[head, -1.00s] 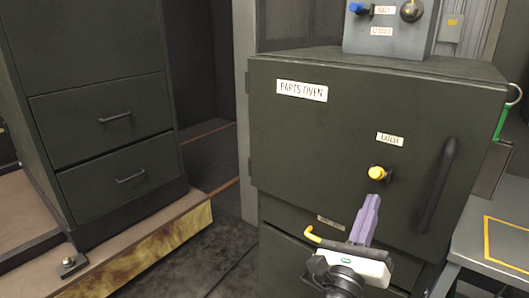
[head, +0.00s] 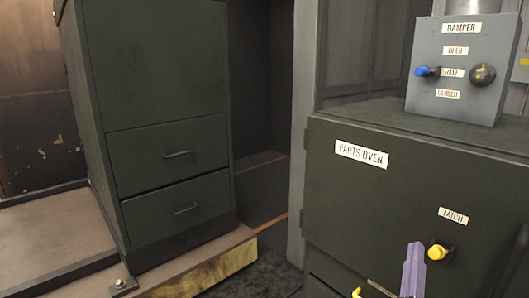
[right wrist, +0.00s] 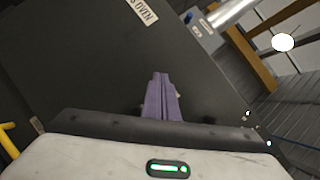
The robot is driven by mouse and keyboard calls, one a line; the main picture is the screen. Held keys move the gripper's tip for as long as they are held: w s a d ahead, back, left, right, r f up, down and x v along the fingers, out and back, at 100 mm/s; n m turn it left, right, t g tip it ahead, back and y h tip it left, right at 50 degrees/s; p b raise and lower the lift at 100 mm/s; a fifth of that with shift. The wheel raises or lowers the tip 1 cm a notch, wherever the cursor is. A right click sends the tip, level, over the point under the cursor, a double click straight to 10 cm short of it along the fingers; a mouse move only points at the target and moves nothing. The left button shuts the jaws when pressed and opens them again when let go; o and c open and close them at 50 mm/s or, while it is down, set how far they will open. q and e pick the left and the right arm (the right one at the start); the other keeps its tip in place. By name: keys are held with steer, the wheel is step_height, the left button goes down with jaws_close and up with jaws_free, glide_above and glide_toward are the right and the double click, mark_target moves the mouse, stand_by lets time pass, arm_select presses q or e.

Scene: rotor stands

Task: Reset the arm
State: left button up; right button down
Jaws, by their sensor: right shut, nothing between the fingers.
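My right gripper (head: 413,270) shows at the bottom right of the head view, in front of the dark parts oven (head: 345,200). Its purple fingers are together with nothing between them, just left of the yellow latch knob (head: 437,252). In the right wrist view, the closed purple fingers (right wrist: 162,98) point toward the dark oven face (right wrist: 80,75); whether they touch it is unclear. My left gripper is not in view.
A grey damper box (head: 466,75) with a blue knob (head: 422,71) and a dark ball knob (head: 482,74) stands on the oven. A dark drawer cabinet (head: 165,130) stands left on a wooden platform (head: 215,268). A floor gap lies between cabinet and oven.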

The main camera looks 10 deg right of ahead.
steer(key=s+a+f+n+g+y, duration=0.1)
steer(key=s+a+f+n+y, duration=0.2)
steer(key=a+f+n+y, duration=1.75)
steer(key=s+f+n+g+h, duration=0.4)
steer(key=s+f+n+g, duration=0.4)
steer(key=s+f+n, duration=0.7)
steer(key=shift+s+a+f+g, duration=0.2)
steer(key=shift+s+g, duration=0.1)
steer(key=shift+s, duration=0.25)
steer(key=shift+h, duration=0.25)
